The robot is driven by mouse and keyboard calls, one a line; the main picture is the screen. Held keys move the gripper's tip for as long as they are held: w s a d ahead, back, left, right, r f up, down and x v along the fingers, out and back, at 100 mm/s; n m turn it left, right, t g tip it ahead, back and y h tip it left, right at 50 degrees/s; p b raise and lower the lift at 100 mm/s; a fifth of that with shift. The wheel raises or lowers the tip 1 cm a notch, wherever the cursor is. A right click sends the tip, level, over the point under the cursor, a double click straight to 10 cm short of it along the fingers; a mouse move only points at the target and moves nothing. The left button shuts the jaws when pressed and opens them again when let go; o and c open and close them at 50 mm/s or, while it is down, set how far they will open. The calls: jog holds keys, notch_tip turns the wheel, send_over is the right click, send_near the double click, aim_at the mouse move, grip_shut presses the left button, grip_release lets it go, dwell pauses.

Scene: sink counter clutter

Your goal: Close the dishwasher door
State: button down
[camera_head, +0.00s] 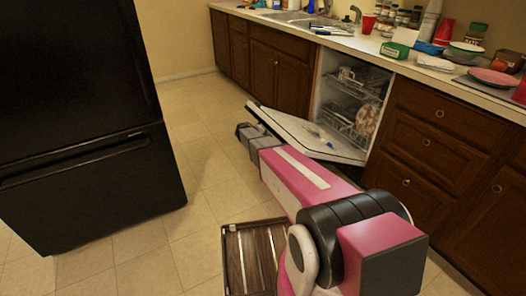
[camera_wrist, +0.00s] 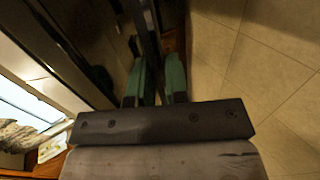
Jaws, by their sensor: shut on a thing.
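My gripper (camera_head: 246,130) is at the door's outer edge. In the wrist view the two green fingers of my gripper (camera_wrist: 157,78) are shut around a dark bar-like edge of the dishwasher door (camera_wrist: 150,35). The exact contact is partly hidden by the dark tones. Racks with dishes (camera_head: 350,105) stand inside the dishwasher.
A black fridge (camera_head: 85,110) stands at the left. Tiled floor (camera_head: 200,125) is clear between it and the cabinets. A brown slatted panel (camera_head: 252,260) lies low beside my arm. The counter (camera_head: 390,62) holds cups, plates and jars.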

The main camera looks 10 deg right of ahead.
jog(key=w+d+r+y, duration=0.1)
jog(key=d+r, duration=0.1)
jog(key=r, duration=0.2)
jog(key=w+d+r, duration=0.1)
jog(key=d+r, duration=0.2)
jog(key=r, duration=0.2)
jog(key=d+r+g+y, duration=0.1)
jog(key=d+r, duration=0.2)
jog(key=r, duration=0.1)
jog(key=shift+w+r+y, duration=0.3)
jog(key=shift+w+r, duration=0.1)
jog(key=w+d+r+g+y, duration=0.1)
jog(key=w+d+r+y, duration=0.1)
jog(key=d+r, duration=0.5)
jog(key=w+d+r+y, duration=0.2)
jog(key=w+d+r, duration=0.3)
jog(key=d, duration=0.9)
jog(key=w+d+r+g+y, duration=0.1)
jog(key=w+d+r+y, duration=0.2)
jog(key=d+r, duration=0.5)
jog(key=shift+w+d+r+g, duration=0.3)
jog(key=shift+w+d, duration=0.45)
jog(key=shift+d, duration=0.65)
jog(key=c, duration=1.1)
grip_release()
jog(key=shift+r, duration=0.15)
